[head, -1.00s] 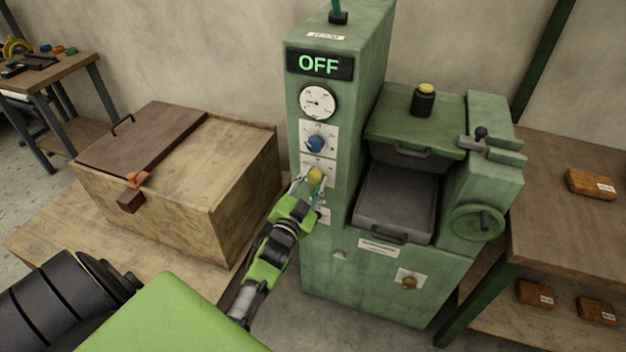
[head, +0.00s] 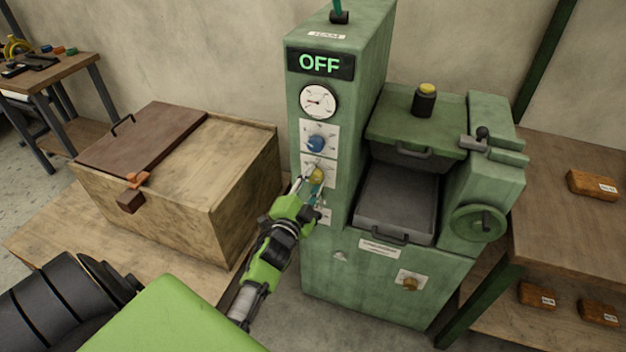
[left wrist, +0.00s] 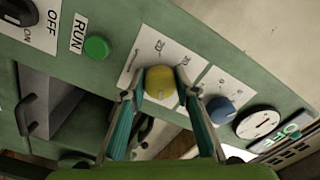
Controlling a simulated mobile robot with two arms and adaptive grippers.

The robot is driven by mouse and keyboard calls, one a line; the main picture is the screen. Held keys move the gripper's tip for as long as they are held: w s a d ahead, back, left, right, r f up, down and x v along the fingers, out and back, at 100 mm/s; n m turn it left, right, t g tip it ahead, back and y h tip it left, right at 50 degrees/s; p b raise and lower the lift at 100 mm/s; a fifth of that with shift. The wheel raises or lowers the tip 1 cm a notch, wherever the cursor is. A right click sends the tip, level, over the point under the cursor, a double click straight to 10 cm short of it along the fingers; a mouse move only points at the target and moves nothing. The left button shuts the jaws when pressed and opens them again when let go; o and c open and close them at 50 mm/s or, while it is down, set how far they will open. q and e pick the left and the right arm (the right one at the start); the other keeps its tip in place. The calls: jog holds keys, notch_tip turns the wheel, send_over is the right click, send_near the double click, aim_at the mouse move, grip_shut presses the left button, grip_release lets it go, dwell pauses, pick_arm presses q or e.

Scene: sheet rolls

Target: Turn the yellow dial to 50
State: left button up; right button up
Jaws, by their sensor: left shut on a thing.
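The yellow dial (head: 316,174) sits on a white plate on the green machine's narrow front column, below the blue dial (head: 317,144). My left gripper (head: 312,182) is at the yellow dial. In the left wrist view its fingers (left wrist: 159,88) lie on either side of the yellow dial (left wrist: 160,80), shut on it. Numbers are printed on the plate around the dial, too small and tilted to read surely. The blue dial (left wrist: 221,110) is just right of the fingers there. My right gripper is not in view.
The display (head: 320,64) reads OFF, above a round gauge (head: 318,102). A green RUN button (left wrist: 97,47) shows in the wrist view. A wooden chest (head: 230,200) stands left of the machine, and a handwheel (head: 478,223) is on its right.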

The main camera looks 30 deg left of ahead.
pick_arm(q)
jog(key=o, duration=1.1)
jog(key=v, duration=1.2)
jog(key=shift+d, duration=0.1)
